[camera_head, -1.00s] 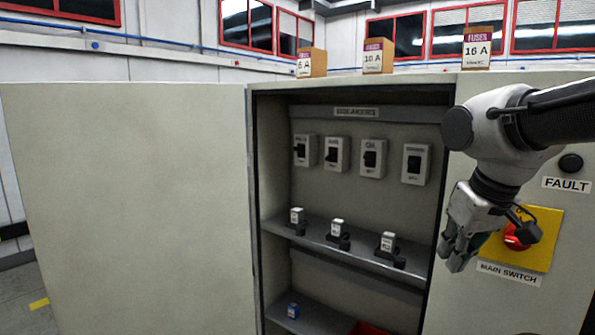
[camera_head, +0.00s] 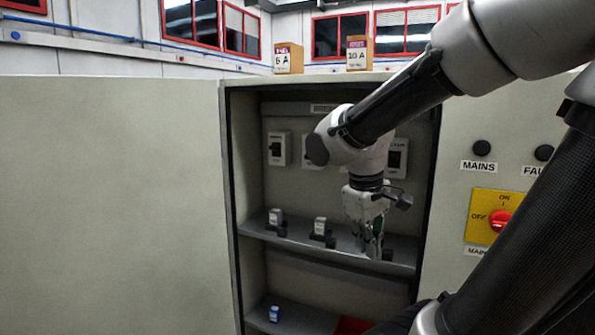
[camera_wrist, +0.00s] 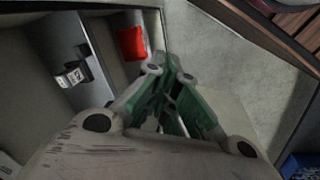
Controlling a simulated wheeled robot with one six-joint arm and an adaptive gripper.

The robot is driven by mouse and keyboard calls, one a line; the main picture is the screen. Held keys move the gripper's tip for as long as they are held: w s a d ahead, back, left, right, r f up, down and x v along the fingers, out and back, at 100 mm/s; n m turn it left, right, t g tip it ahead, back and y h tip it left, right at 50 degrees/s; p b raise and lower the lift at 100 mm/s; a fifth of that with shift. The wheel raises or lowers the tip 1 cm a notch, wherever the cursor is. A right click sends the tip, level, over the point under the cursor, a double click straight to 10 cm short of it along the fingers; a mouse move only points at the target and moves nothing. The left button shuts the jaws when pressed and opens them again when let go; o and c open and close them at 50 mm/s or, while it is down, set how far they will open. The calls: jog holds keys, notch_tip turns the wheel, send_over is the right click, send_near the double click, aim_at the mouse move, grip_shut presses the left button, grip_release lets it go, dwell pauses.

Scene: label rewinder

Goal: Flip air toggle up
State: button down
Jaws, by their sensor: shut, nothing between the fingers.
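Toggle breakers sit in a row on the back wall of the open cabinet (camera_head: 231,150). The leftmost breaker (camera_head: 279,148) is in clear view in the head view. The second breaker (camera_head: 311,152) is partly covered by my arm, the third is hidden, and the rightmost breaker (camera_head: 398,157) shows in part. Their labels are too small to read, so I cannot tell which is the air toggle. My gripper (camera_head: 373,250) is shut and empty, pointing down over the shelf, below the breaker row. The wrist view shows its green-padded fingers (camera_wrist: 172,78) together, with no breaker in sight.
Fuse holders with white fuses (camera_head: 275,218) (camera_head: 320,227) stand on the middle shelf (camera_head: 345,256), close to my gripper. A blue fuse (camera_head: 274,313) and a red item (camera_head: 353,326) lie lower. The cabinet door (camera_head: 110,200) stands open left; a yellow switch panel (camera_head: 482,216) is right.

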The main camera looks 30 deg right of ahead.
aim_at(309, 155)
jog(key=w+d+n+g+h, duration=0.1)
jog(key=w+d+n+h, duration=0.35)
jog(key=w, duration=0.25)
jog(key=w+d+n+h, duration=0.4)
jog(key=w+n+h, duration=0.1)
jog(key=w+n, duration=0.15)
jog(key=w+a+r+n+t+h, duration=0.1)
jog(key=w+a+n+t, duration=0.3)
jog(key=w, duration=0.5)
jog(key=w+a+r+n+t+h, duration=0.1)
jog(key=w+a+n+t, duration=0.4)
jog(key=w, duration=0.5)
jog(key=r+n+t, duration=0.1)
jog(key=n+t, duration=0.1)
jog(key=n, duration=0.1)
jog(key=shift+a+n, duration=0.25)
jog(key=shift+n, duration=0.05)
jog(key=shift+h, duration=0.25)
jog(key=x, duration=1)
jog(key=shift+s+a+r, duration=0.15)
jog(key=shift+r, duration=0.45)
jog(key=shift+s+a+r, duration=0.1)
jog(key=shift+a+r, duration=0.1)
jog(key=shift+r, duration=0.45)
jog(key=shift+s+a+r, duration=0.15)
jog(key=shift+r, duration=0.45)
